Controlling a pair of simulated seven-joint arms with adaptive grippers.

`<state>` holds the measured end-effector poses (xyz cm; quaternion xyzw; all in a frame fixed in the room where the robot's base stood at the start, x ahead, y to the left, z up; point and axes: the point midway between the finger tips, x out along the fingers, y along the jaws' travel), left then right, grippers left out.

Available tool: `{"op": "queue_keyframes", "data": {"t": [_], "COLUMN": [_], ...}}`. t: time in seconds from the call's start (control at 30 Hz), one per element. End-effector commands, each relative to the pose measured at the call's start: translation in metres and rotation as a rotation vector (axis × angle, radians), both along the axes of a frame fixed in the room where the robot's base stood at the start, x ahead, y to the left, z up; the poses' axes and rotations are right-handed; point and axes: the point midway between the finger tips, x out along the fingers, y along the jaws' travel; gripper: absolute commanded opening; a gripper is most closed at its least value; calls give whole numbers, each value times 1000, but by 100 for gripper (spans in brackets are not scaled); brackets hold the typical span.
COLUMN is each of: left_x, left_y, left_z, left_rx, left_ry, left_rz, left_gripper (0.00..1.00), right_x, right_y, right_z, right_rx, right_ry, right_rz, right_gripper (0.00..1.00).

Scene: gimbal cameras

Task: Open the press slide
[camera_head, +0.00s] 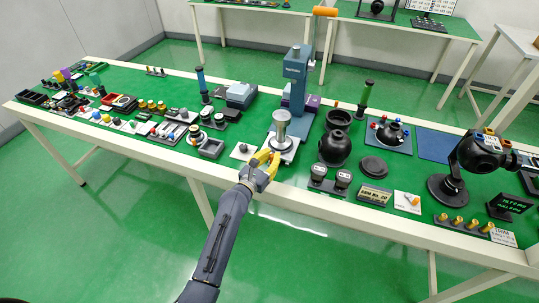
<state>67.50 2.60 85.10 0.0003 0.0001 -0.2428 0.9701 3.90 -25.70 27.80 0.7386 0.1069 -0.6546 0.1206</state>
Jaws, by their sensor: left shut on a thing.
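The blue press (296,78) stands at the middle of the green-topped table. At its foot, the pale press slide (289,155) sticks out towards the front edge and bears a dark round seat with a silver metal cylinder (281,126) upright on it. My left gripper (268,156), with yellow fingers, is at the front left of the slide, shut on its front part. The fingers hide the exact grip. My right gripper is not in view.
A small white plate with a black knob (243,150) lies just left of the gripper. A black ball-shaped part (335,147) and black weights stand to the right. The press lever with an orange handle (325,11) rises above. Many small parts fill the table's left.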

Motion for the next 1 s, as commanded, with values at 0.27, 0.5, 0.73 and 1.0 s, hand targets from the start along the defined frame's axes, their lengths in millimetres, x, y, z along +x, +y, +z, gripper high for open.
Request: {"op": "queue_keyframes", "data": {"t": [0.27,0.5,0.73,1.0], "left_x": [-1,-1,-16,-57], "left_y": [0,0,8,30], "left_z": [-1,-1,-2,-2], "left_rx": [0,0,1,2], "left_ry": [1,1,2,2], "left_rz": [-1,-1,0,-1], "left_gripper": [41,41,41,41], "right_x": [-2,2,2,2], "right_y": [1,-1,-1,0], "right_z": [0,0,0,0], "right_rx": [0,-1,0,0], "right_ry": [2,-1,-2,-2], "right_rz": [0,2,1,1], "right_gripper": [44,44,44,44]}}
